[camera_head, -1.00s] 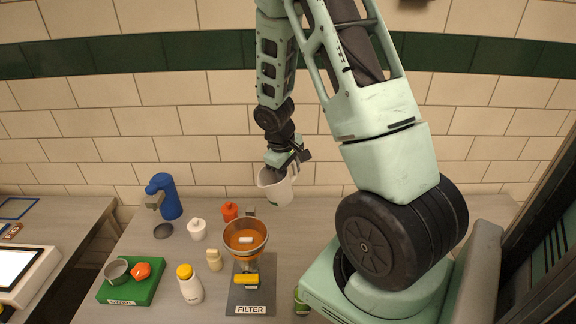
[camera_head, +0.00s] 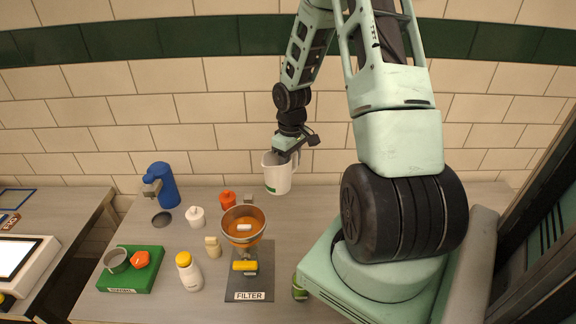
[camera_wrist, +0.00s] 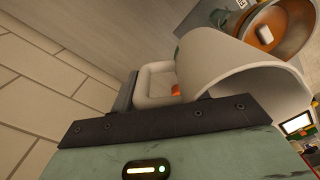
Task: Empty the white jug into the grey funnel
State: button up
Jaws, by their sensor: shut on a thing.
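The white jug (camera_head: 277,177) hangs above the counter, roughly upright, with a green mark low on its side. My gripper (camera_head: 294,150) is shut on it from above; in the wrist view the jaws are at the handle (camera_wrist: 155,88) and the jug's mouth (camera_wrist: 275,92) faces right. What is inside the jug cannot be made out. The funnel (camera_head: 258,216) is a wide metal bowl on a stand, lower and left of the jug. It holds orange-brown liquid with a small white piece in it; it also shows in the wrist view (camera_wrist: 293,18).
A mat marked FILTER (camera_head: 249,284) lies under the funnel, with a yellow piece (camera_head: 244,266) in front. Left are a white bottle (camera_head: 189,272), tan bottle (camera_head: 212,246), white pot (camera_head: 196,217), red pot (camera_head: 228,200), blue dispenser (camera_head: 164,186) and green tray (camera_head: 130,284). Counter behind the jug is clear.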

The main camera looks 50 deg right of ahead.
jog(key=d+r, duration=0.3)
jog(key=d, duration=0.2)
jog(key=shift+s+r, duration=0.15)
jog(key=shift+r, duration=0.05)
dwell(0.5)
